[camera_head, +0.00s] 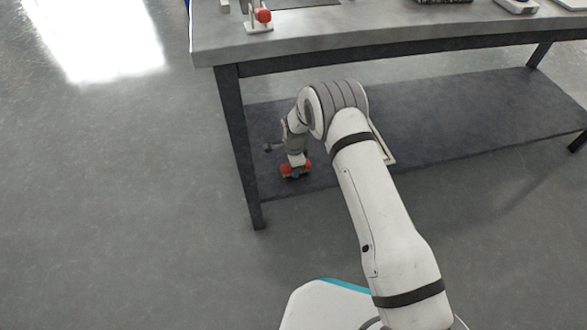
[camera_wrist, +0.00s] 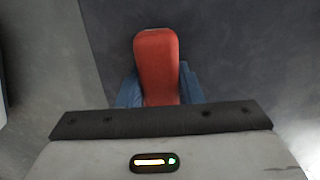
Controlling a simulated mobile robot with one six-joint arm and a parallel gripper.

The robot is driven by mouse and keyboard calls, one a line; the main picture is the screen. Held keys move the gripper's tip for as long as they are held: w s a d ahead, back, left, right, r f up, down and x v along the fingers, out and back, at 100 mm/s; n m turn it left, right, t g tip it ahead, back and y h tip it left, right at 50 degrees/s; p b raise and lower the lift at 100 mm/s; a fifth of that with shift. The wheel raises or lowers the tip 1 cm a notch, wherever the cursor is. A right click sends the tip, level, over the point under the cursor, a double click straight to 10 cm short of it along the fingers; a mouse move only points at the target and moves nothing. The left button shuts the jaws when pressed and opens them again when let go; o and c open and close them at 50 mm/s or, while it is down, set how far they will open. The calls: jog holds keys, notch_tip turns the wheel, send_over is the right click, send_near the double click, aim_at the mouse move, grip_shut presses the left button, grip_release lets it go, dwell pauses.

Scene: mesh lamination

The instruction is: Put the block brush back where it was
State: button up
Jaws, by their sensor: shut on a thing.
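The block brush, with a rounded red body, shows in the wrist view (camera_wrist: 157,55) between two blue fingertips. Its red ends also show in the head view (camera_head: 286,170) on either side of the fingers. My gripper (camera_head: 296,172) is shut on the brush and points down over the left end of the dark lower shelf (camera_head: 440,125) of the workbench. The fingers also show in the wrist view (camera_wrist: 160,92). The brush's underside is hidden, and I cannot tell whether it touches the shelf.
The grey workbench top (camera_head: 330,38) overhangs the shelf. A dark table leg (camera_head: 242,150) stands just left of my gripper. A pale-edged object (camera_head: 388,156) lies on the shelf, partly hidden behind my arm. A red-knobbed fixture (camera_head: 262,17) stands on the top. The shelf's right side is bare.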

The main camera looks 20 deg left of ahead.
jog(key=shift+f, duration=0.3)
jog(key=o, duration=0.9)
jog(key=shift+o, duration=0.2)
jog(key=shift+r, duration=0.2)
jog(key=r+p, duration=0.1)
jog(key=r, duration=0.1)
jog(key=r+p, duration=0.1)
jog(key=r, duration=0.2)
jog(key=r+p, duration=0.2)
jog(key=shift+w+d+r, duration=0.1)
jog(key=shift+d+r, duration=0.15)
jog(key=shift+r, duration=0.05)
